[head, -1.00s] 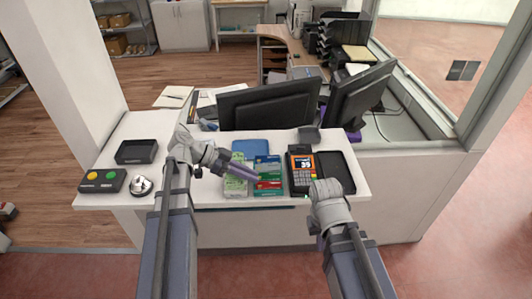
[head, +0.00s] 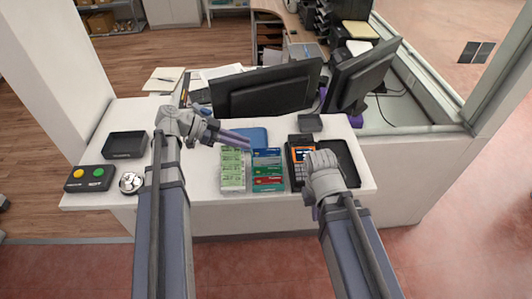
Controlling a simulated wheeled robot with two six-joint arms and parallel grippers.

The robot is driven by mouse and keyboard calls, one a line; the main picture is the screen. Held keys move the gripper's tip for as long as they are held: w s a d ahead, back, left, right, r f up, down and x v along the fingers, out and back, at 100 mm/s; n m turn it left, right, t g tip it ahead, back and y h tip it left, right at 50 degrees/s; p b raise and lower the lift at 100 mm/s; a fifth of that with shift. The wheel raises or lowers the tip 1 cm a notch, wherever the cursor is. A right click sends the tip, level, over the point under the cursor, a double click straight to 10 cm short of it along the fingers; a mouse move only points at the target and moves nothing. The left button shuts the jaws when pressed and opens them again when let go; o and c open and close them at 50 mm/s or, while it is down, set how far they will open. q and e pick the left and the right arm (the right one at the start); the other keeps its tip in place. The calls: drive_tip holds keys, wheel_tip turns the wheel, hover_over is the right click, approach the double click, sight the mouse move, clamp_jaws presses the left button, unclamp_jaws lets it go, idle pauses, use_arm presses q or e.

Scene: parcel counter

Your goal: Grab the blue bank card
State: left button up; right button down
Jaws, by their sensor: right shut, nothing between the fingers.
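Several bank cards lie in a column on the counter in the head view. The blue card (head: 267,153) is at the far end, above teal, green and red ones. My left gripper (head: 247,141), with purple fingers, points right over the counter, just left of and behind the cards, near the blue pad. I see nothing held in it, and the gap between its fingers is unclear. My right gripper (head: 315,213) is shut and empty at the counter's front edge, mostly hidden by its own wrist.
Green-and-white packs (head: 233,170) lie left of the cards. A card terminal (head: 299,154) and a black tray (head: 347,160) stand to the right. A blue pad (head: 257,135) lies behind. Two monitors (head: 262,91) stand at the back. A button box (head: 90,178), bell (head: 131,182) and dark tray (head: 125,145) are at left.

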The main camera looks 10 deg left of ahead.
sight(266, 154)
use_arm(q)
drive_tip(key=b+x, duration=0.3)
drive_tip(key=x, duration=0.4)
drive_tip(key=shift+d, duration=0.1)
drive_tip(key=shift+c, duration=0.3)
clamp_jaws()
